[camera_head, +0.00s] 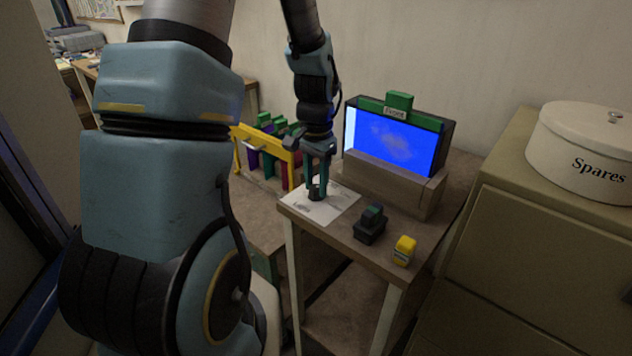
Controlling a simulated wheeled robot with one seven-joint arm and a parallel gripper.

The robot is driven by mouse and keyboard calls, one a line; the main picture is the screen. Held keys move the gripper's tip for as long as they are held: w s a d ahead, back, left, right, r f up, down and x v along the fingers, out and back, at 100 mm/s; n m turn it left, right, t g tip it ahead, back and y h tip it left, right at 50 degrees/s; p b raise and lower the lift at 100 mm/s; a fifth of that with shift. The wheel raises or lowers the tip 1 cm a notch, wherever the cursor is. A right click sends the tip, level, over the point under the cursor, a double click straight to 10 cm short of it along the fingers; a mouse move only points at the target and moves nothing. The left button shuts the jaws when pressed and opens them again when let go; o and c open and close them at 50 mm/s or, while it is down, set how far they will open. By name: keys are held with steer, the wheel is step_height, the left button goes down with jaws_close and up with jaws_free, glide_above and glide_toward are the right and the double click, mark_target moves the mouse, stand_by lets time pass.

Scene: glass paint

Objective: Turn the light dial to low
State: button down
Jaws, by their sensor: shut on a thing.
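The light dial (315,194) is a small dark knob on a white card (341,204) at the front left corner of the small table. My gripper (317,183) points straight down over the card, with its fingers shut on the dial. The fingers hide most of the dial, so I cannot tell its setting. Dark print shows on the card left of the dial, too small to read surely.
A wooden box with a lit blue screen (392,140) stands behind the card. A dark block (370,224) and a yellow item (404,251) sit to the right. A yellow rack (262,143) stands left. A Spares tin (577,150) tops the right cabinet (560,240).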

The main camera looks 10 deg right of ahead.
mark_target(316, 187)
steer(key=c, duration=0.5)
jaws_free()
steer(key=shift+r, duration=0.1)
step_height(316, 187, up, 11)
steer(key=b, duration=0.1)
steer(key=shift+f, duration=0.2)
steer(key=s+a+f+n, duration=0.2)
steer(key=s+a+n, duration=0.2)
steer(key=a, duration=0.2)
steer(key=s+a+f+n+t, duration=0.1)
steer(key=s+a+n, duration=0.3)
steer(key=a, duration=0.3)
steer(key=shift+f+t, duration=0.3)
steer(key=shift+f, duration=0.1)
